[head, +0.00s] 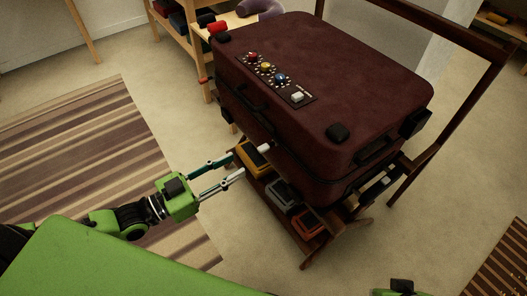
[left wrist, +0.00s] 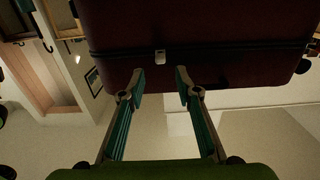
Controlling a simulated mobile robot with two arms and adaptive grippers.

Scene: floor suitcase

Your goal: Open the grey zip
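A dark maroon suitcase (head: 330,85) lies on a wooden rack. In the left wrist view, a small grey zip pull (left wrist: 160,57) hangs on the dark seam of the suitcase (left wrist: 215,25). My left gripper (head: 236,164) is open and empty, its fingers pointing at the suitcase's near side. In the left wrist view the fingertips (left wrist: 160,79) stand apart, one on each side below the zip pull, not closed on it. Only a green and black part of my right gripper (head: 400,290) shows at the bottom edge; its fingers are hidden.
The suitcase top has a panel with coloured knobs (head: 268,70). Several small cases, one yellow (head: 252,155) and one orange (head: 307,224), sit on the rack's lower shelf (head: 272,200). A striped rug (head: 90,140) lies left. The floor before the rack is clear.

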